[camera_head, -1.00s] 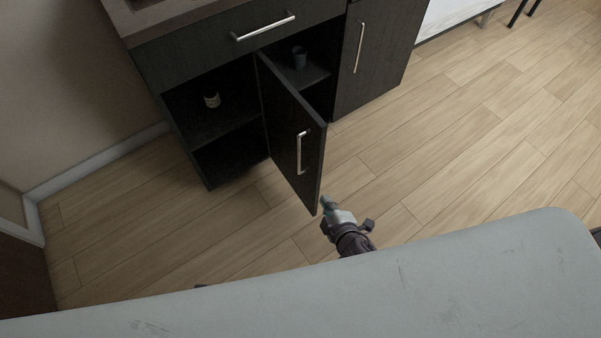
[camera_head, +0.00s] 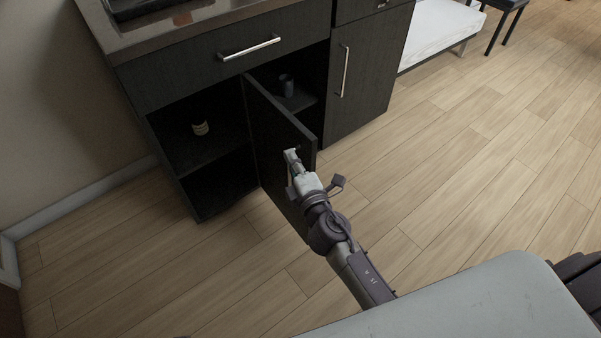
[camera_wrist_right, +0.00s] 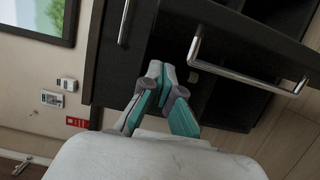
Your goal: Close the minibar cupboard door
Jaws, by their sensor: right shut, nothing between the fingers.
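The minibar cupboard door (camera_head: 268,122) is a dark wood panel standing open, swung out from the black cabinet toward me. My right gripper (camera_head: 291,156) is shut and empty in front of the door's outer face, near its free edge. It hides the door's handle in the head view, and I cannot tell whether it touches the door. In the right wrist view the teal fingertips (camera_wrist_right: 167,75) are together, with a silver bar handle (camera_wrist_right: 240,75) to their right. My left gripper is not in view.
The open cupboard (camera_head: 196,165) holds a small pale jar (camera_head: 200,128) and a dark cup (camera_head: 287,85) on its shelf. A closed door (camera_head: 368,75) stands to the right, and a drawer (camera_head: 225,55) sits above. The wood floor (camera_head: 450,170) to the right is clear.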

